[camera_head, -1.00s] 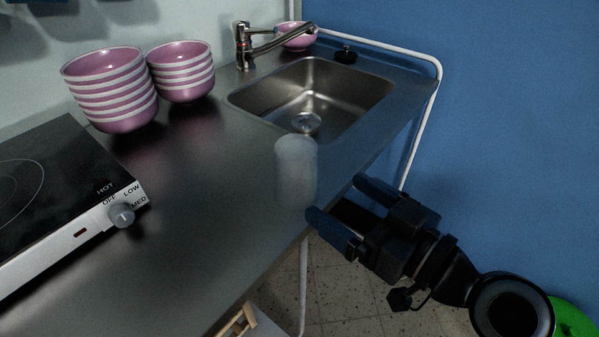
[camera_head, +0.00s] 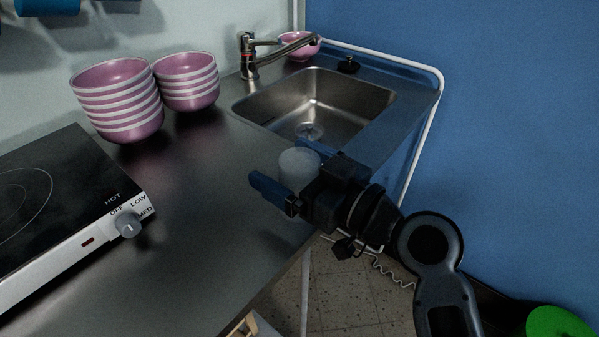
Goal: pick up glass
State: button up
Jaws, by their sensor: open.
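The glass (camera_head: 297,166) is a frosted, pale cylinder standing upright on the steel counter, just in front of the sink. My gripper (camera_head: 282,163) is open, with one blue finger on the near left side of the glass and the other behind it on the far right side. The glass appears to be between the fingers. My gripper body hides its lower right part. I cannot tell whether either finger touches it.
The sink (camera_head: 318,103) with a tap (camera_head: 250,58) lies behind the glass. Stacked pink bowls (camera_head: 118,97) stand at the back left, and a hot plate (camera_head: 60,200) is at the left. The counter (camera_head: 205,215) between them is clear. A white rail (camera_head: 432,110) edges the right side.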

jog(key=shift+c, duration=0.3)
jog(key=c, duration=1.2)
jog(key=shift+r, duration=0.15)
